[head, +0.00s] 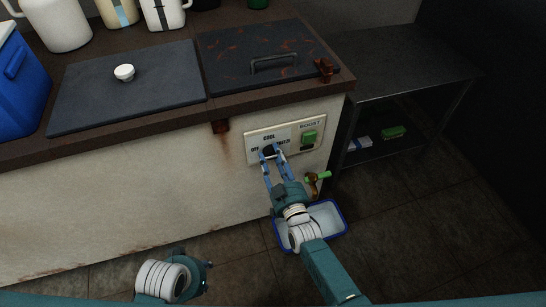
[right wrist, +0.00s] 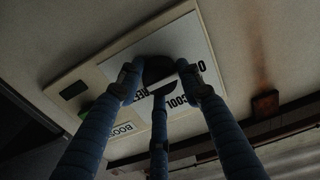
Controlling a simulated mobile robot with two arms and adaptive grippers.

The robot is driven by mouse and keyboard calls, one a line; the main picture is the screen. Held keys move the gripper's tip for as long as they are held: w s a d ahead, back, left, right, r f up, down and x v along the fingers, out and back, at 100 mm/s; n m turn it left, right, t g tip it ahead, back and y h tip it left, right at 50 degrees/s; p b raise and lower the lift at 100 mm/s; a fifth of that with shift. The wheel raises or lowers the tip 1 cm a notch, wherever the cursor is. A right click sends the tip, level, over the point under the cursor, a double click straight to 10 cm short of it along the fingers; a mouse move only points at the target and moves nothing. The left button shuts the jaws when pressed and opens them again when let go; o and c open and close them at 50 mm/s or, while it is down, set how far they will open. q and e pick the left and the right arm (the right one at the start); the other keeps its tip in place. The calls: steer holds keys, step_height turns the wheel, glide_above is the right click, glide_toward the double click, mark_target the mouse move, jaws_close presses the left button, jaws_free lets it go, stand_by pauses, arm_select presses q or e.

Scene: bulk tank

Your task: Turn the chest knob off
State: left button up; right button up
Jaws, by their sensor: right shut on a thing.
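The chest knob (head: 269,150) is a dark round knob on a pale control panel (head: 313,123) on the chest's front. Labels OFF, COOL and FREEZE stand around it. My right gripper (head: 268,153) is shut on the knob, with a finger on either side. The right wrist view shows the dark knob (right wrist: 158,69) between the fingertips of that gripper (right wrist: 161,78). The fingers partly cover the labels, and I cannot tell which label the knob points at. My left gripper (head: 207,265) is low, in front of the chest and away from the panel; its fingers are mostly hidden.
A green BOOST switch (head: 309,137) is right of the knob. Below are a green-handled tap (head: 317,177) and a blue-rimmed tub (head: 329,215). The chest top bears two dark lids, jugs and a blue cooler (head: 20,85). A metal table (head: 400,65) stands at right.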

steer(key=shift+s+a+f, duration=0.15)
steer(key=shift+s+f, duration=0.1)
steer(key=shift+f, duration=0.25)
steer(key=o, duration=1.1)
steer(key=shift+w, duration=0.1)
steer(key=shift+o, duration=0.2)
steer(key=shift+r, duration=0.1)
steer(key=shift+r, duration=0.1)
steer(key=v, duration=1.2)
steer(key=shift+r, duration=0.1)
